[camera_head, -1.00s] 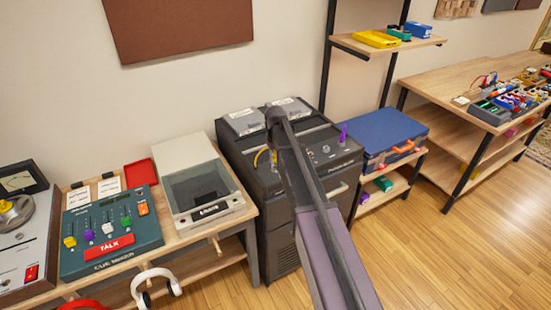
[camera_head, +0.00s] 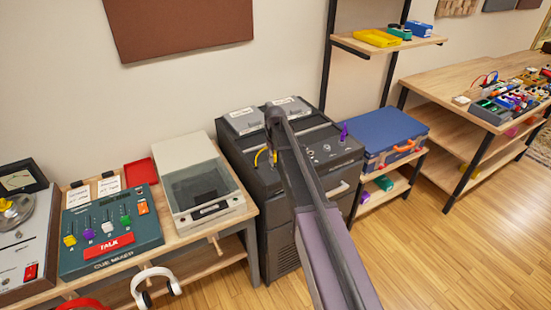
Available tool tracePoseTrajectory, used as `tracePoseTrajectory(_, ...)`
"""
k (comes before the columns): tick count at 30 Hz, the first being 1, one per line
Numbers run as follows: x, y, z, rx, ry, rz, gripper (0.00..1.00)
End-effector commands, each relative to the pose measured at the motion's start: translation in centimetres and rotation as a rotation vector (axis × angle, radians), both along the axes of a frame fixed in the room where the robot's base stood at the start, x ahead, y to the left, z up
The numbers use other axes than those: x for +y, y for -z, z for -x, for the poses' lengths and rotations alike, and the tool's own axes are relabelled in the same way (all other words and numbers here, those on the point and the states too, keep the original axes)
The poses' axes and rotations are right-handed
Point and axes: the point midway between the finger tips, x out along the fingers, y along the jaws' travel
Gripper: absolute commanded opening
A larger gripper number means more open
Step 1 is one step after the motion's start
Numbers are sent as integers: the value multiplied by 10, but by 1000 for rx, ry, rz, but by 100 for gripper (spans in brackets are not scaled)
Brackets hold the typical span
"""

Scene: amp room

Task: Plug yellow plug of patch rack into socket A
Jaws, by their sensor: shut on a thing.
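The patch rack (camera_head: 262,195) is a dark cabinet against the wall, with a sloping top panel. The yellow plug's cable (camera_head: 259,157) shows as a small yellow loop on the left of that panel, just left of my arm. My gripper (camera_head: 273,157) is small and dark at the arm's far end, by the yellow piece, and is shut on the yellow plug. The plug's tip is too small and too covered to make out. A purple plug (camera_head: 343,132) stands at the panel's right. My arm crosses the panel's middle, and I cannot pick out socket A.
Two grey boxes (camera_head: 243,121) sit on the rack's back edge. Left is a bench with a lidded turntable (camera_head: 197,188) and a mixer (camera_head: 111,231). Right are a blue case (camera_head: 388,132) on a stand and a long table (camera_head: 453,76). The floor at right is clear.

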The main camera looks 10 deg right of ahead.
Motion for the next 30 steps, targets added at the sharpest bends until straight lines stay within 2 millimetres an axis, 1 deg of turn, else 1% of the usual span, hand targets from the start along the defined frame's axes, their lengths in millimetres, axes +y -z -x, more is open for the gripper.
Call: tracePoseTrajectory(30,-2,15,0,0,1,0,0)
